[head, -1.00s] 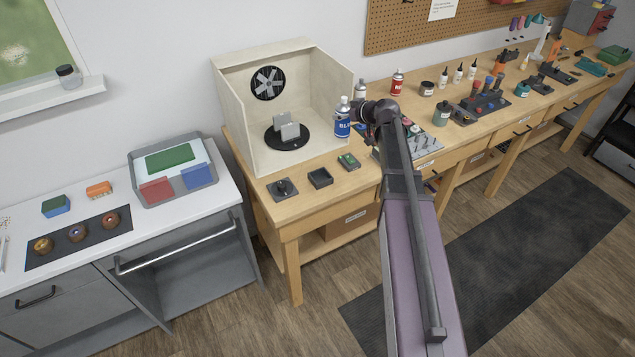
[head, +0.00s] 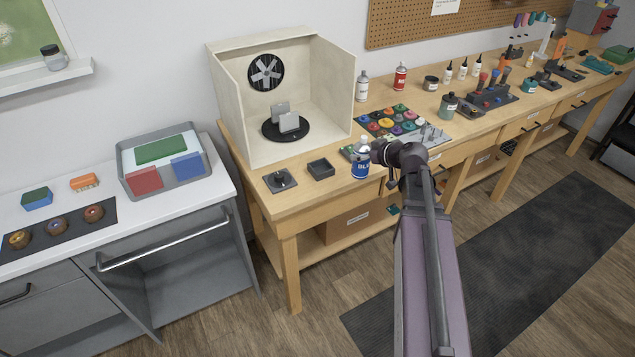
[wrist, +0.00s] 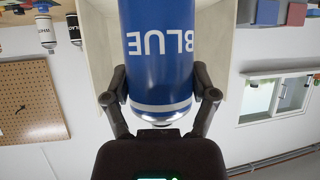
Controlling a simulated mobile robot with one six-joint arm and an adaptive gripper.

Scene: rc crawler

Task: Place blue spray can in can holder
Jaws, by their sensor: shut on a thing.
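The blue spray can (head: 361,165) is upright in my gripper (head: 374,152), by the front edge of the bench. In the wrist view the can (wrist: 160,45) appears inverted, with its label reading BLUE. The fingers of my gripper (wrist: 161,97) are closed on both sides of it. A dark, square, open-topped box (head: 320,169), which looks like the can holder, sits on the bench to the left of the can. It is empty and apart from the can. I cannot tell the can's exact height above the bench.
A plate with a peg (head: 280,181) lies left of the holder. The spray booth (head: 233,115) with a black turntable (head: 286,129) stands behind. A white can (head: 362,87), a red can (head: 400,77) and a paint-pot tray (head: 432,136) are to the right.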

